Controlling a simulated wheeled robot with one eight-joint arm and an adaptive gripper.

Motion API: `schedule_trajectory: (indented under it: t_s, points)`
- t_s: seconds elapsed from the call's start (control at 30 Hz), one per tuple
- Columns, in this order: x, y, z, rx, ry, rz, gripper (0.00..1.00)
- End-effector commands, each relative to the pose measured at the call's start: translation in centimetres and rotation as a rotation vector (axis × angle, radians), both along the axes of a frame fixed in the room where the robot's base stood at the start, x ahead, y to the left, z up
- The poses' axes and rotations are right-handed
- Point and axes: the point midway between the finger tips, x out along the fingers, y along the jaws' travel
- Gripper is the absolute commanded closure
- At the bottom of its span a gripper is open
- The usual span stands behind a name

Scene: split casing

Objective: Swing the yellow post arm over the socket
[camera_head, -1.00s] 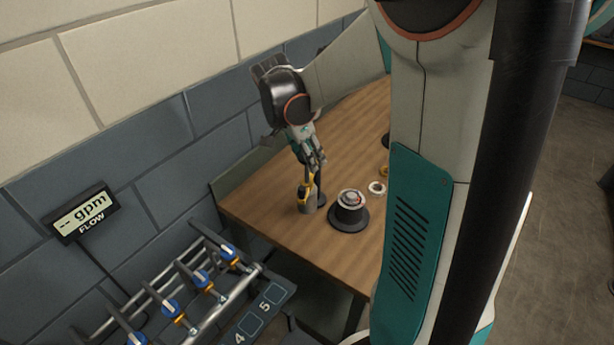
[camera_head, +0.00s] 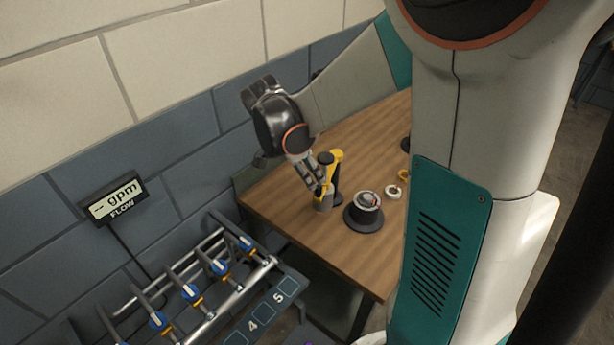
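The yellow post arm (camera_head: 336,156) shows at the top of a dark post on the wooden table, at the table's left end. A grey cylinder (camera_head: 323,203) stands at the foot of the post. My gripper (camera_head: 319,190) is down at the left side of the post, against or just in front of it. Its fingertips overlap yellow and dark parts, so I cannot tell whether they grip anything. A round fixture with a wide black base and a light ringed top (camera_head: 367,201), seemingly the socket, stands just right of the post.
A small pale ring (camera_head: 392,191) lies right of the fixture, with a yellow piece (camera_head: 403,175) behind it. The wooden table (camera_head: 320,250) is bare in front. A rack of blue-handled valves (camera_head: 190,290) stands at lower left, below a flow display (camera_head: 114,198).

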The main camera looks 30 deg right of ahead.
Motion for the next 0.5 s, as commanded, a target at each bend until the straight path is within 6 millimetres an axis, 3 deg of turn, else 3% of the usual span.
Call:
schedule_trajectory:
  t_s: [0.2,0.5]
  points:
    - [-0.1,-1.5,-3.6,0.0,0.0,-0.001,0.63]
    - [-0.2,-2.3,-5.6,0.0,-0.001,0.001,0.63]
